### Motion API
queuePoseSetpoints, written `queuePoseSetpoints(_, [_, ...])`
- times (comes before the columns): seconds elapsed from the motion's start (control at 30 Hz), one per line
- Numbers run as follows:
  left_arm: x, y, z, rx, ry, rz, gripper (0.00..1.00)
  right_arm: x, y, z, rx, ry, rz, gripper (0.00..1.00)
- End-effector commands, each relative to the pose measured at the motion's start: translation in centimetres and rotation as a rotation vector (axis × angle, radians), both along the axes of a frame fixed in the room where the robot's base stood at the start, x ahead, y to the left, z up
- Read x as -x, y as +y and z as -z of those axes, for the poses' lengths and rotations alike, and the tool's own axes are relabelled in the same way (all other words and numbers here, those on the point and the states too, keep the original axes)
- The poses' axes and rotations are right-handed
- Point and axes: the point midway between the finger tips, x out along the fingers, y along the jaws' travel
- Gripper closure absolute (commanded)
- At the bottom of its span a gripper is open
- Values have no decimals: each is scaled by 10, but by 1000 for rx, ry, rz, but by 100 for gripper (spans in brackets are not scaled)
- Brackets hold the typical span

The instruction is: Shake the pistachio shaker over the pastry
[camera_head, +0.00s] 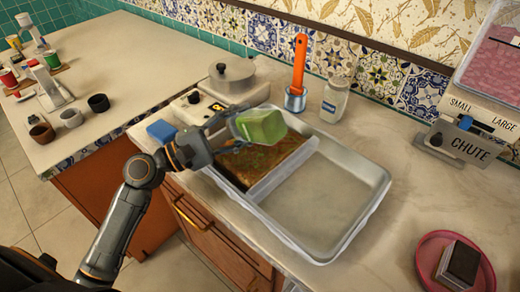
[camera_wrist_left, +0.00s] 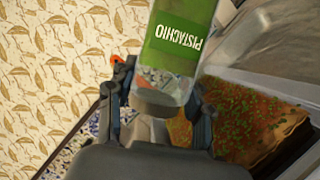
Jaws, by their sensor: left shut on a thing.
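The pistachio shaker (camera_head: 262,126) is a clear container with a green label. My left gripper (camera_head: 228,122) is shut on it and holds it tilted, above the pastry (camera_head: 262,162). In the left wrist view the shaker (camera_wrist_left: 180,38) shows its "PISTACHIO" label upside down, between the fingers of my left gripper (camera_wrist_left: 165,98). The brown pastry (camera_wrist_left: 262,125) lies in the left part of a metal tray (camera_head: 366,190). Green bits are scattered on its top. The shaker and gripper hide part of the pastry's far side. My right gripper is out of view.
An orange-handled tool (camera_head: 299,64) in a metal cup and a glass jar (camera_head: 335,98) stand behind the tray. A lidded pot (camera_head: 232,75) is at back left, a blue sponge (camera_head: 161,131) left. A pink plate (camera_head: 431,250) is at right. The tray's right part is empty.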

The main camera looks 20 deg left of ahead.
Motion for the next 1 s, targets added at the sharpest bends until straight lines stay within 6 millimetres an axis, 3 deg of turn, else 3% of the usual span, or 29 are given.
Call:
queuePoseSetpoints(0.8, [-49, -86, -3, 2, -1, 1, 89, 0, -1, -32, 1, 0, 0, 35])
queuePoseSetpoints(1.0, [-55, -98, -2, 1, -1, 1, 89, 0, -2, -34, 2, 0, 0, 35])
